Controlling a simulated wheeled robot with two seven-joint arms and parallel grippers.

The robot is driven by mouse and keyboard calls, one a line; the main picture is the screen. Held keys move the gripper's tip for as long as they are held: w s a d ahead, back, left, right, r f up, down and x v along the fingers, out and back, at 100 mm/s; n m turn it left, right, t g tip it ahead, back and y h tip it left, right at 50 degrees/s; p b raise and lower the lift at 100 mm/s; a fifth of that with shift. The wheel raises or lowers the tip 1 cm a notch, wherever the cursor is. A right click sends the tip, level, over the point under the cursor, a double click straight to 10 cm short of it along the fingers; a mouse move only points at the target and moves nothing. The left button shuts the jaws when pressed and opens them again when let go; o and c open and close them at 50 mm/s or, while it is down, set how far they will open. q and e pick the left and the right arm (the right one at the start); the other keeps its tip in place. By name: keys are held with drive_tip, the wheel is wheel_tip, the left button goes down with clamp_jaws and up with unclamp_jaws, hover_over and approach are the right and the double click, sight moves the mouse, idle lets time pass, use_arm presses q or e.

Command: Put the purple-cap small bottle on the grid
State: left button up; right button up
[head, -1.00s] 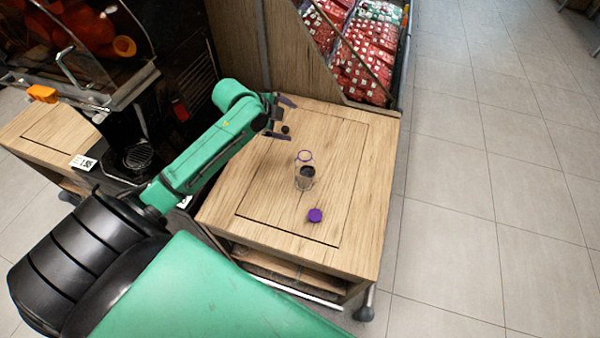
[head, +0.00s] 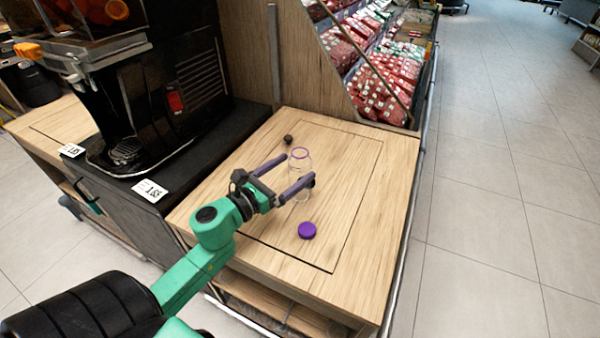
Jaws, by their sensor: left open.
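The clear small bottle (head: 301,165) with a purple rim stands upright and uncapped on the wooden table. Its purple cap (head: 307,230) lies apart on the tabletop, nearer to me. My left gripper (head: 298,168) is open, with one finger on each side of the bottle. I cannot tell whether either finger touches it. The near finger hides part of the bottle's lower body. The grid is not clear in the dark base of the juicer (head: 180,100) at the left. My right gripper is not in view.
The wooden table (head: 375,200) has bare surface right of the bottle. A small dark round thing (head: 288,139) lies behind the bottle. Price tags (head: 150,190) stand at the juicer counter's front edge. A bin of red packages (head: 380,95) stands behind the table.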

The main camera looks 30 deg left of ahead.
use_arm(q)
drive_tip(key=x, duration=0.1)
drive_tip(key=p+x, duration=0.1)
drive_tip(key=x, duration=0.3)
drive_tip(key=shift+d+r, duration=0.2)
drive_tip(key=shift+r, duration=0.1)
drive_tip(key=shift+w+f, duration=0.1)
drive_tip(key=shift+w, duration=0.15)
drive_tip(key=shift+s, duration=0.1)
drive_tip(key=c, duration=1.5)
wheel_tip(320, 180, up, 20)
drive_tip(key=p, duration=0.8)
hover_over(308, 158)
drive_tip(key=w+a, duration=0.1)
drive_tip(key=w, duration=0.2)
drive_tip(key=shift+s+a, duration=0.15)
drive_tip(key=shift+s, duration=0.05)
